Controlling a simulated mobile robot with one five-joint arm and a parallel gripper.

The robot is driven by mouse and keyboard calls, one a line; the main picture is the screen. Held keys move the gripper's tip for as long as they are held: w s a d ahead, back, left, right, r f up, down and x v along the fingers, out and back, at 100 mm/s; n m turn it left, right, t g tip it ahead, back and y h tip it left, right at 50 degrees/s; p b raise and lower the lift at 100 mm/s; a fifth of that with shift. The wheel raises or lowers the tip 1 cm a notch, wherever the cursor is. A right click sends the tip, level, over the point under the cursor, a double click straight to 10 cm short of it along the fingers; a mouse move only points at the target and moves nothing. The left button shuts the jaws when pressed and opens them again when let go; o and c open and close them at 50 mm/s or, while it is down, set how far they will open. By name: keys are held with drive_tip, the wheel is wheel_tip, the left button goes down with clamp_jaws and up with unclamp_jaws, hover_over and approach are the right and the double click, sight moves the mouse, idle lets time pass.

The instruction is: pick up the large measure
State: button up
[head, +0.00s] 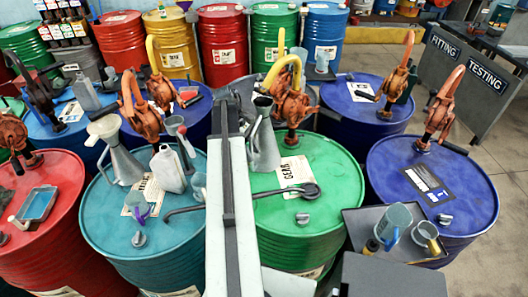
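Several measuring vessels are in view, and I cannot tell for sure which is the large measure. A tall grey metal jug with a tapered neck (264,148) stands on the green drum (335,215), partly hidden behind my arm. Another cup with a purple handle (137,205) is on the teal drum (110,235). My gripper's fingers cannot be made out.
A large funnel (118,155) and a white bottle (168,170) stand on the teal drum. A black wrench-like tool (300,191) lies across the green drum. Rust-coloured pumps, including one at the right (440,115), rise from several drums. Open floor (490,240) shows at the right.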

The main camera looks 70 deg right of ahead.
drive_tip(key=shift+s+f, duration=0.15)
drive_tip(key=shift+f, duration=0.2)
clamp_jaws()
idle(1.2)
